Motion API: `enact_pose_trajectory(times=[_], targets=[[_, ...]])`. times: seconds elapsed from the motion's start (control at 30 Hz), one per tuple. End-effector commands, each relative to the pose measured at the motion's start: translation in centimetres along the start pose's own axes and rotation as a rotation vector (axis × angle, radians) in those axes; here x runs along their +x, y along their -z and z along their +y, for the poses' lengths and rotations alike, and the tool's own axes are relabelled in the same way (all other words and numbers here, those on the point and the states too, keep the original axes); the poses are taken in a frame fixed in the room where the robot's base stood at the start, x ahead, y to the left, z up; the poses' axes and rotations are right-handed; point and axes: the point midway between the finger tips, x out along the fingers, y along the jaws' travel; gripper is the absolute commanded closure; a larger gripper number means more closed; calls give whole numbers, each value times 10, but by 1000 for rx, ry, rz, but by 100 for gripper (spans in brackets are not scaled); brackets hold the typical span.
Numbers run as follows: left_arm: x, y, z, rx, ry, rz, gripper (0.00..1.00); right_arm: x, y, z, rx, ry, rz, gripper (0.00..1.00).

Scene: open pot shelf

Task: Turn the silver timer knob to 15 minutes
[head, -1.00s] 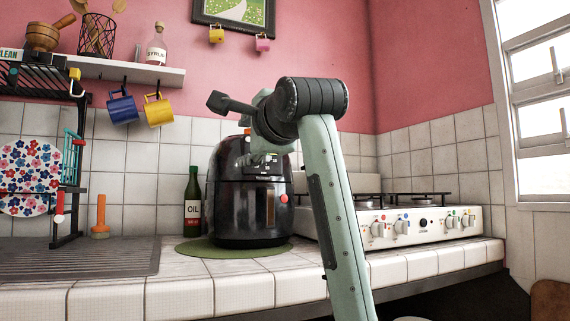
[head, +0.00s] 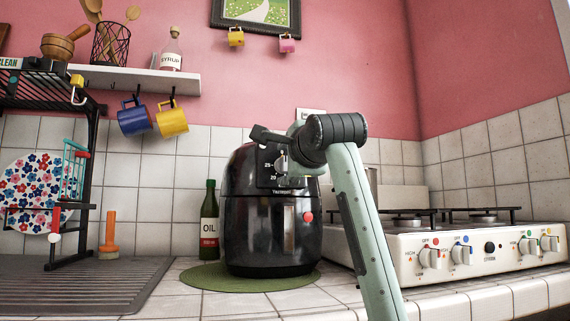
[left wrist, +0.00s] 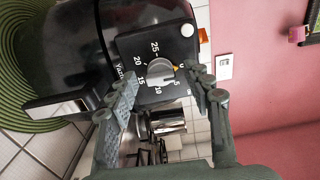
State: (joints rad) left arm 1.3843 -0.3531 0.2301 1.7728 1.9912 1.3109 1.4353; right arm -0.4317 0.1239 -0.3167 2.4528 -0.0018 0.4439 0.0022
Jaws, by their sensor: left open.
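The silver timer knob (left wrist: 160,72) sits on the dark dial panel of the black air fryer (head: 270,230). In the left wrist view the numbers 5 to 25 ring the knob; I cannot tell clearly where its pointer stands. My left gripper (left wrist: 162,78) is open, with one finger on each side of the knob and no clear contact. In the head view the left gripper (head: 284,162) is in front of the dial panel and partly hides the knob. My right gripper is not in view.
The air fryer stands on a green round mat (head: 205,277). An oil bottle (head: 209,225) stands just left of it, and a white stove (head: 460,250) is to the right. A shelf (head: 140,78) with hanging mugs is above left. A metal pot (left wrist: 168,122) shows in the wrist view.

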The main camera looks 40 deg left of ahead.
Motion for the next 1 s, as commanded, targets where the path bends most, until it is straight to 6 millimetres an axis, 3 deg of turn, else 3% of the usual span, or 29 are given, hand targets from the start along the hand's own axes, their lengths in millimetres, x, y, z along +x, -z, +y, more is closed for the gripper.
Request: enact_pose_trajectory(times=[0.13, 0.4, 0.8, 1.0], targets=[[11, 0, 0, -1, -1, -1, 50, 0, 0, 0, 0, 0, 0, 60], [13, 0, 0, -2, -1, 0, 50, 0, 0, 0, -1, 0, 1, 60], [13, 0, 0, -1, -1, 0, 98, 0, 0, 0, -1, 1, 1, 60], [13, 0, 0, 11, -1, 1, 99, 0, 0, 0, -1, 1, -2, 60]])
